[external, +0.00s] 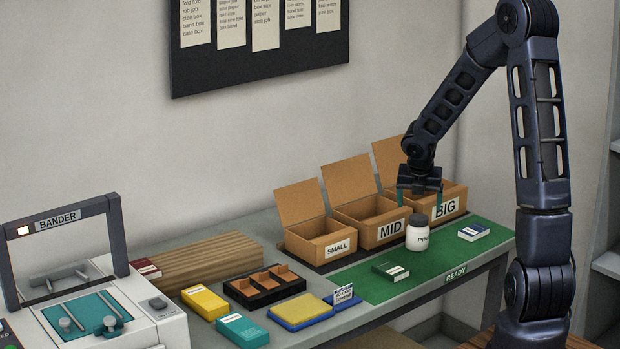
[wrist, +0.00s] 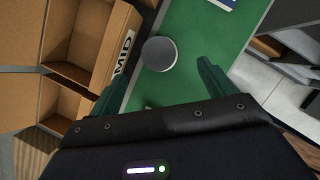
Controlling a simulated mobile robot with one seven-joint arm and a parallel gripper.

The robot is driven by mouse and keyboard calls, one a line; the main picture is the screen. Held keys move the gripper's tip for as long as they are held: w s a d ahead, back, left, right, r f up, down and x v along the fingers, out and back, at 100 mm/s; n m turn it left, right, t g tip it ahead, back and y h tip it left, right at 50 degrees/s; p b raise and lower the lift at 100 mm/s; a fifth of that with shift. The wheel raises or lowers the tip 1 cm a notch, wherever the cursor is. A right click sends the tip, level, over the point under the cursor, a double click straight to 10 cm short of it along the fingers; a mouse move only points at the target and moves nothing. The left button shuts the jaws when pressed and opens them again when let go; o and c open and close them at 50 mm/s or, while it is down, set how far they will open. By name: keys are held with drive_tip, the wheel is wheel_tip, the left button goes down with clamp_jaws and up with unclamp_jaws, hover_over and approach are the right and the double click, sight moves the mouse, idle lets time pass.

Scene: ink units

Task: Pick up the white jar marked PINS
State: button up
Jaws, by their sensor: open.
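The white jar marked PINS (external: 417,234) stands upright on the green mat (external: 370,281), in front of the MID and BIG boxes. Its grey lid (wrist: 159,54) shows from above in the wrist view. My gripper (external: 419,198) is open and empty above the jar, with its fingers pointing down. In the wrist view the fingertips of my gripper (wrist: 155,75) are spread to either side below the lid in the picture, and the jar is apart from them. The jar's body is mostly hidden under its lid there.
Open cardboard boxes marked SMALL (external: 320,243), MID (external: 370,221) and BIG (external: 440,204) stand behind the mat. A bander (external: 90,290) stands far left.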

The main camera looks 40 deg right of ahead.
sight(418, 228)
drive_tip(key=x, duration=0.5)
drive_tip(key=shift+f, duration=0.2)
drive_tip(key=x, duration=0.4)
drive_tip(key=shift+s+a+f, duration=0.15)
drive_tip(key=shift+a, duration=0.25)
drive_tip(key=shift+d+f, duration=0.25)
drive_tip(key=shift+f, duration=0.35)
drive_tip(key=c, duration=1.1)
drive_tip(key=shift+c, duration=0.2)
drive_tip(key=shift+r, duration=0.1)
